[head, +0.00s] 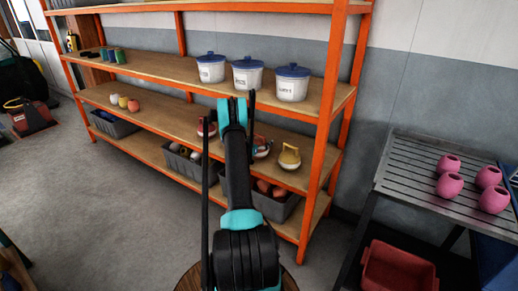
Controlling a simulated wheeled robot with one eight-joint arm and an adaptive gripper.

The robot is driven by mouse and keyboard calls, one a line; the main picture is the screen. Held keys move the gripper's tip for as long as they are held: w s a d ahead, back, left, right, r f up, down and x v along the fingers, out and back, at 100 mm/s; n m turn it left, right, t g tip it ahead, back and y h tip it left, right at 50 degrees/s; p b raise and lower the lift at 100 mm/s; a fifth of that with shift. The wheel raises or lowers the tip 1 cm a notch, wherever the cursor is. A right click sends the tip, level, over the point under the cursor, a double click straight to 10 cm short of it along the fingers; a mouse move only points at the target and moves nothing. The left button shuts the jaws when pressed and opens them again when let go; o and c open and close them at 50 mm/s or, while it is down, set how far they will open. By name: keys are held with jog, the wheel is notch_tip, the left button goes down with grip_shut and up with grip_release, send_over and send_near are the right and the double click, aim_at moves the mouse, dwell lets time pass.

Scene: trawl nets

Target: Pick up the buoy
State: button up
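No thing in the head view can be named the buoy with certainty. Several pink rounded objects (448,185), each with a small dark opening, stand on the grey slatted table at the right. Small yellow, orange and pale balls (123,102) sit on the shelf's middle board at the left. A yellow object with a handle (289,158) sits on that board at the right, and similar red ones are partly behind my arm. My black and teal arm rises through the middle of the view. I cannot make out my gripper's fingers.
The orange-framed shelf (318,150) fills the middle, with lidded white tubs (292,88) above and grey crates (118,125) below. The slatted table (408,154) stands right, a red bin (397,268) under it.

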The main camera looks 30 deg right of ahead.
jog(key=c, duration=1.6)
